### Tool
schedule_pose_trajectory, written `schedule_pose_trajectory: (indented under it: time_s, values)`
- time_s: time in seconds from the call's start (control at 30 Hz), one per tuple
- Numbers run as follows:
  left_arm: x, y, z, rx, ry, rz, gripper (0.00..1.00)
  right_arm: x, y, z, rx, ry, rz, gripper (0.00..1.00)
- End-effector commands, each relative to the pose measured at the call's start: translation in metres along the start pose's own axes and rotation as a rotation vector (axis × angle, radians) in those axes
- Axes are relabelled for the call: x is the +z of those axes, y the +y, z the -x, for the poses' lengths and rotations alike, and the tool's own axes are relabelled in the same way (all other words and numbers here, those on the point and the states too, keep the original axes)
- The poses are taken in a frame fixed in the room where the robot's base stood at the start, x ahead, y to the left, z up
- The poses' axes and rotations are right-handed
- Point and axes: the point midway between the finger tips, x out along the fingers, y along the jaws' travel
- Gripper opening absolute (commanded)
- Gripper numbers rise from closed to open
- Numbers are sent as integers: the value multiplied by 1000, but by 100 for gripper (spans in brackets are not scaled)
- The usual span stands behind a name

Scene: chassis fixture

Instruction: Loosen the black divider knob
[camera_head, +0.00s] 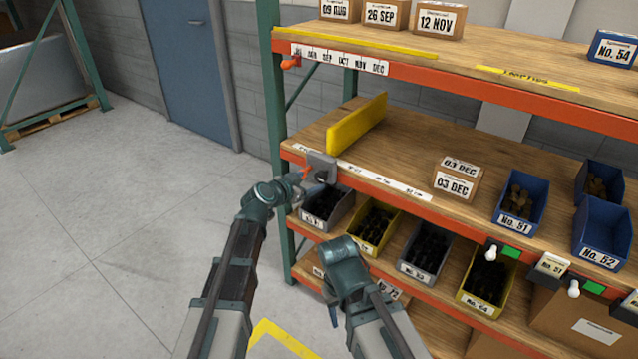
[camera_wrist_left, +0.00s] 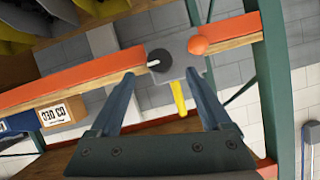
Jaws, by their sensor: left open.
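The yellow divider (camera_head: 357,122) stands upright on the middle shelf, near its left end. Its grey bracket (camera_head: 322,163) sits at the shelf's front edge. In the left wrist view, the round black knob (camera_wrist_left: 160,64) with a small white bar is on this bracket, beside an orange ball (camera_wrist_left: 198,46). My left gripper (camera_head: 316,190) is just in front of the bracket. In its wrist view the fingers (camera_wrist_left: 161,76) are spread, with the knob beyond and between their tips, apparently not gripped. My right arm's wrist (camera_head: 345,262) hangs lower right; its fingers are not clear.
Open bins, including a grey one (camera_head: 328,208) and a yellow one (camera_head: 374,227), stand below the middle shelf, close to my left gripper. A 03 DEC box (camera_head: 456,181) and blue bins (camera_head: 521,203) stand farther right. The floor (camera_head: 110,205) at left is clear.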

Motion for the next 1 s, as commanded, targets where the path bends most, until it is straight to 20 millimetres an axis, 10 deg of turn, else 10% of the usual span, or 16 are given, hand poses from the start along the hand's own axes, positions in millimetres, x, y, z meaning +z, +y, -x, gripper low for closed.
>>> schedule_pose_trajectory:
  time_s: [0.3, 0.83, 1.0]
  values:
    - [1, 0, -56, 1, -1, 0, 82, -1, -2, -22, 0, 0, 0, 50]
    - [0, 1, -68, 1, -1, 0, 82, -2, -2, -25, 0, 0, 0, 50]
    - [0, 1, -68, 1, -1, 0, 51, -2, -2, -25, 0, 0, 0, 50]
